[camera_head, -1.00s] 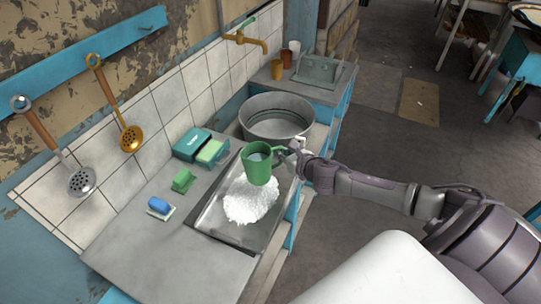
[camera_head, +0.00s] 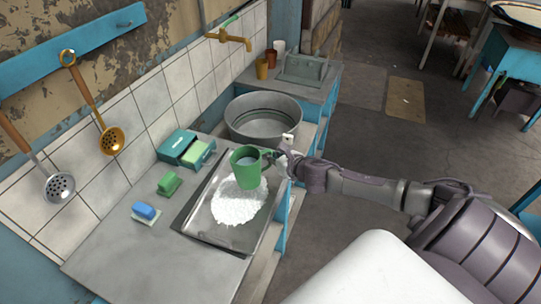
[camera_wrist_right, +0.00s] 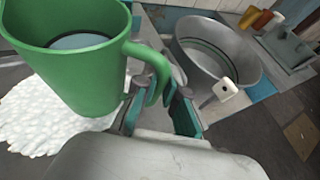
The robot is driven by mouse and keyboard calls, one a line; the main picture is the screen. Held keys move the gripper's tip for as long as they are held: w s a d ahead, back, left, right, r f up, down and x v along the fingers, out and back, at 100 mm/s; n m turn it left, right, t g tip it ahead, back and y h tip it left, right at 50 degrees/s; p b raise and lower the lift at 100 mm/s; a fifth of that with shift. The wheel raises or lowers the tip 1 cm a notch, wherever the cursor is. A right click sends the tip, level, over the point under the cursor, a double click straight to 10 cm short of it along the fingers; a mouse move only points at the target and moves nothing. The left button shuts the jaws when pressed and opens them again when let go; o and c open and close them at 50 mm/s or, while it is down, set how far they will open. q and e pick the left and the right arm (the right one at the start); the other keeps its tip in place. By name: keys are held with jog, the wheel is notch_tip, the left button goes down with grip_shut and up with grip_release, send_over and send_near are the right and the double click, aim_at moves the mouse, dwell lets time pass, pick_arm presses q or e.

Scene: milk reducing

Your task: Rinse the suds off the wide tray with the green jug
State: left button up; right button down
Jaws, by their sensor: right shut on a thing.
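The green jug (camera_head: 246,168) is held above the wide tray, upright or nearly so, with water visible inside. My right gripper (camera_head: 280,163) is shut on its handle. In the right wrist view the jug (camera_wrist_right: 85,75) fills the upper left, and the gripper (camera_wrist_right: 160,92) closes around the handle. The wide metal tray (camera_head: 208,230) lies on the counter with a white mound of suds (camera_head: 238,207) in its middle. The jug hides the far part of the suds. My left gripper is not in view.
A large round metal basin (camera_head: 262,106) stands behind the tray, below a brass tap (camera_head: 232,39). Left of the tray are a green brush (camera_head: 169,183), a blue sponge (camera_head: 145,211) and a teal box (camera_head: 178,143). Cups (camera_head: 270,60) stand at the back. The near-left counter is clear.

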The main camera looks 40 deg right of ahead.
aim_at(263, 152)
jog(key=shift+d+r+n+p, duration=0.2)
jog(key=shift+r+n+p, duration=0.2)
jog(key=shift+r, duration=0.05)
jog(key=shift+d+r+n+h+p, duration=0.1)
jog(key=shift+r+n+h+p, duration=0.35)
jog(key=shift+r+n+h, duration=0.75)
jog(key=shift+r+n, duration=0.1)
jog(key=shift+r, duration=0.25)
jog(key=shift+a+r+n+t+h, duration=0.3)
jog(key=shift+r+n+h, duration=0.1)
jog(key=shift+r+n, duration=0.2)
jog(key=shift+a+r+n+h+b, duration=0.3)
jog(key=shift+r+n+h+b, duration=0.15)
jog(key=shift+n, duration=0.35)
jog(key=shift+a+r+n+t+h+b, duration=0.15)
jog(key=shift+a+n+t+h+b, duration=0.3)
jog(key=shift+a+n+b, duration=0.3)
jog(key=shift+r+n, duration=0.1)
jog(key=shift+n, duration=0.15)
jog(key=shift+a, duration=0.25)
jog(key=shift+a+n+t+h+p, duration=0.25)
jog(key=shift+a+n+h+p, duration=0.25)
jog(key=shift+n, duration=0.4)
